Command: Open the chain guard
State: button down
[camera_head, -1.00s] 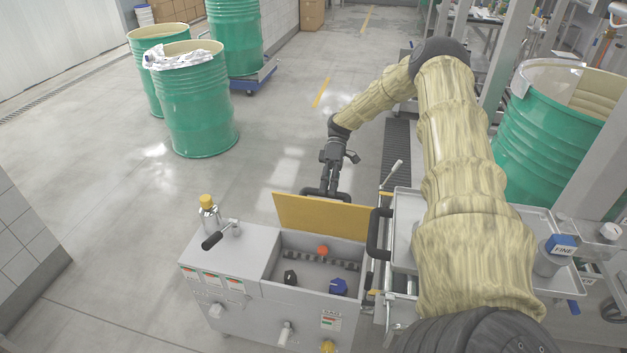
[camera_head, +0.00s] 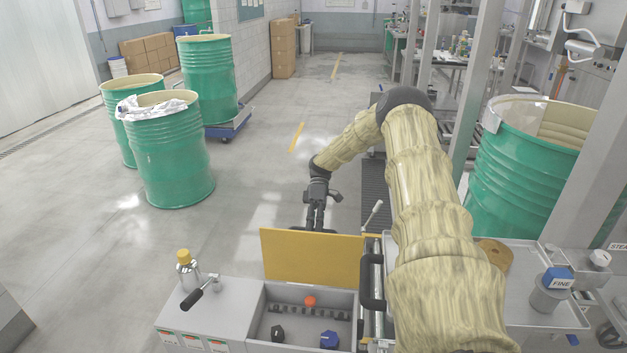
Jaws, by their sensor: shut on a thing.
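The chain guard (camera_head: 312,258) is a yellow panel. It stands upright, raised at the back edge of an open grey compartment (camera_head: 255,318). My gripper (camera_head: 314,226) is behind the panel's top edge, pointing down. It is shut on a dark handle (camera_head: 297,229) on the far side of the guard, mostly hidden by the panel. In the open compartment are a chain-like toothed strip (camera_head: 325,313), an orange knob (camera_head: 310,301), a blue part (camera_head: 329,340) and a black part (camera_head: 277,333).
A black-handled lever (camera_head: 193,298) and a yellow-capped bottle (camera_head: 187,268) are on the cabinet top at left. Green drums stand at left (camera_head: 168,155) and right (camera_head: 520,175). The floor behind the guard is clear.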

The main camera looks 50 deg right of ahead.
jog(key=c, duration=1.4)
grip_release()
jog(key=shift+f, duration=0.25)
jog(key=shift+o, duration=0.7)
jog(key=shift+d, duration=0.2)
jog(key=v, duration=1.2)
jog(key=shift+d+f, duration=0.1)
jog(key=shift+d, duration=0.1)
